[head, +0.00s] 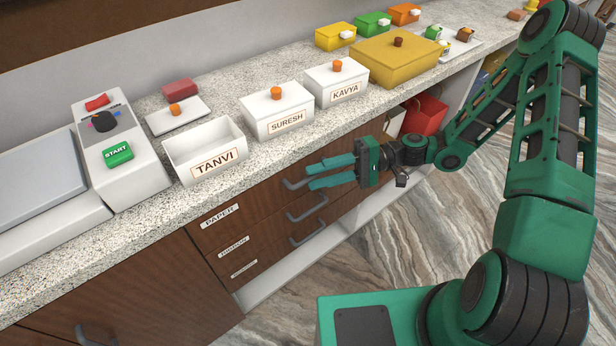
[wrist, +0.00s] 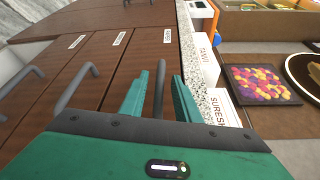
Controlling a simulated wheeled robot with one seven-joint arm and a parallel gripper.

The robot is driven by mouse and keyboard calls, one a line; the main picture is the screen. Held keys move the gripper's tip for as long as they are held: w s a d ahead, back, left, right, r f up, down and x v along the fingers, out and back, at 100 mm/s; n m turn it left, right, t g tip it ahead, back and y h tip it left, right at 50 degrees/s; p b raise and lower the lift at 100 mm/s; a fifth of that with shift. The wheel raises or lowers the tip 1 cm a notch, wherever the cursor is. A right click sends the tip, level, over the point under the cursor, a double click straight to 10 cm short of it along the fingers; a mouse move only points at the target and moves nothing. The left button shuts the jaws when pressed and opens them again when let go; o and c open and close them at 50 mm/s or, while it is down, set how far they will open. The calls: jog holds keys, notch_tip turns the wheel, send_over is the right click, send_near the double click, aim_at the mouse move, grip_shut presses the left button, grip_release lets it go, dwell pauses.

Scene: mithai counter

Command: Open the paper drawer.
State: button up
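The paper drawer (head: 225,207) is the top one in the brown cabinet, labelled PAPER, and looks shut. Its dark bar handle (head: 294,184) shows at its right part; it also shows in the wrist view (wrist: 159,88). My gripper (head: 311,174) is open and empty, its green fingers pointing at this handle. In the wrist view the handle appears between the two fingers, one on each side. I cannot tell how far the fingertips reach past the bar, and I see no clear contact.
Two more drawers lie below, with handles (head: 308,207) and (head: 308,233). Above, the countertop (head: 240,150) holds an open TANVI box (head: 205,155), lidded SURESH (head: 277,110) and KAVYA (head: 337,82) boxes, and a yellow box (head: 395,60). The floor (head: 400,230) in front is clear.

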aim_at(309, 179)
jog(key=shift+x, duration=1.6)
grip_shut()
